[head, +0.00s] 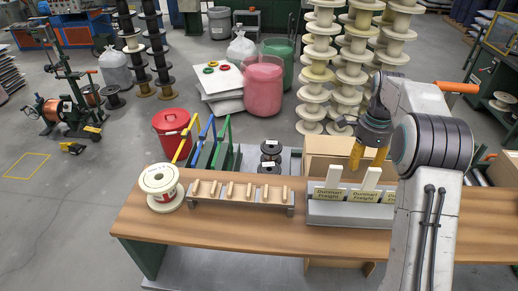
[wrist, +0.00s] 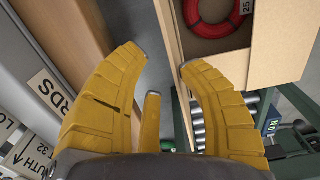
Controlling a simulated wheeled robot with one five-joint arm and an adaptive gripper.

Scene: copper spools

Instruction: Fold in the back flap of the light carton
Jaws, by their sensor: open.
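The light carton (head: 322,146) stands behind the grey sign stand in the head view, partly hidden by the white boards and my arm. In the wrist view its pale wall edge (wrist: 172,45) runs down past the right fingertip, and a broad pale panel (wrist: 283,45) lies to the right. I cannot tell which flap is the back one. My gripper (head: 356,160) has yellow fingers and is over the carton in the head view. In the wrist view my gripper (wrist: 163,58) is open with nothing between its fingers. Whether the right finger touches the carton edge is unclear.
A red ring (wrist: 207,25) lies inside the carton. A darker brown panel (wrist: 65,40) is left of the fingers. The sign stand (head: 345,213) and a wooden peg rack (head: 240,200) stand on the table (head: 225,230). A white spool (head: 160,183) is at its left end.

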